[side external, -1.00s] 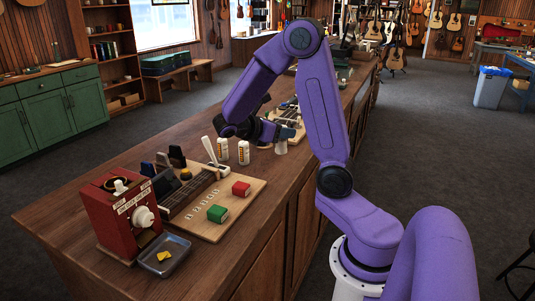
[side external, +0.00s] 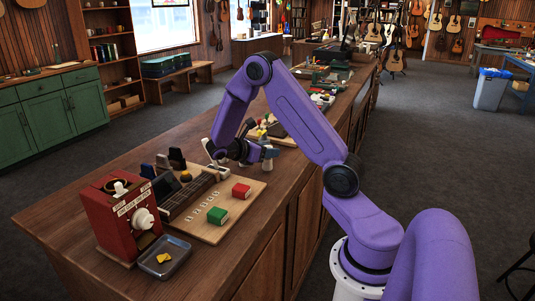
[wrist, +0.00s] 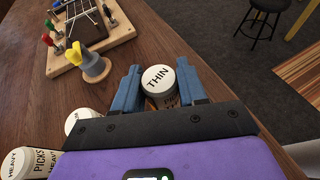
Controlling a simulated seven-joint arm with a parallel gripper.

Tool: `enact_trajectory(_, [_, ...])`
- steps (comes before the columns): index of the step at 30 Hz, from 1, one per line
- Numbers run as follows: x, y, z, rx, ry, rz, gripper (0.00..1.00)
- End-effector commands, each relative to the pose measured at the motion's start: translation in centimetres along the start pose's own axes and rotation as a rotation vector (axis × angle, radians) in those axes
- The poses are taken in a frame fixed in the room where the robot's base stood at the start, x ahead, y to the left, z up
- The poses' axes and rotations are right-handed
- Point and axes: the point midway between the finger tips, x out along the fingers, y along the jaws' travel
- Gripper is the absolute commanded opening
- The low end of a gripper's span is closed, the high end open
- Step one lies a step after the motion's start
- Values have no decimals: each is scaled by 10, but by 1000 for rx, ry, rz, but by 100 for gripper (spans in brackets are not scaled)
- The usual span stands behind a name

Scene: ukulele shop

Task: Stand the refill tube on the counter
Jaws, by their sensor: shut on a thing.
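The refill tube (wrist: 158,80), a white-capped tube marked THIN, sits between the two blue fingers of my gripper (wrist: 163,88) in the wrist view. The gripper is shut on it. Its cap faces the camera and its lower part is mostly hidden. In the side view my gripper (side external: 262,153) is low over the wooden counter (side external: 150,185), just beyond the pick board. I cannot tell whether the tube's base touches the counter.
Two other white tubes stand close by in the wrist view: one marked HEAVY (wrist: 33,163) and one partly hidden (wrist: 80,119). A board with colored pegs (wrist: 85,30) lies farther left. A red box machine (side external: 120,215) and a metal tray (side external: 164,257) are at the near end.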

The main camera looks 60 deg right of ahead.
Motion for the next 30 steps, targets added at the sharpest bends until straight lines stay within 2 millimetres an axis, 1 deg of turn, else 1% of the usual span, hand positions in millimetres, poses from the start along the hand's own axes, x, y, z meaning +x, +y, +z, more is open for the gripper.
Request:
enact_trajectory(1, [2,0,-5,-2,-1,-2,12])
enact_trajectory(4, [4,0,-10,0,0,-1,12])
enact_trajectory(16, [5,0,-13,0,-1,-1,12])
enact_trajectory(17, [5,0,-13,1,0,-1,51])
enact_trajectory(18, [5,0,-12,1,0,-1,64])
enact_trajectory(19, [5,0,-12,1,0,-1,67])
enact_trajectory(26, [5,0,-12,1,0,-1,67])
enact_trajectory(30, [2,0,-9,2,1,1,67])
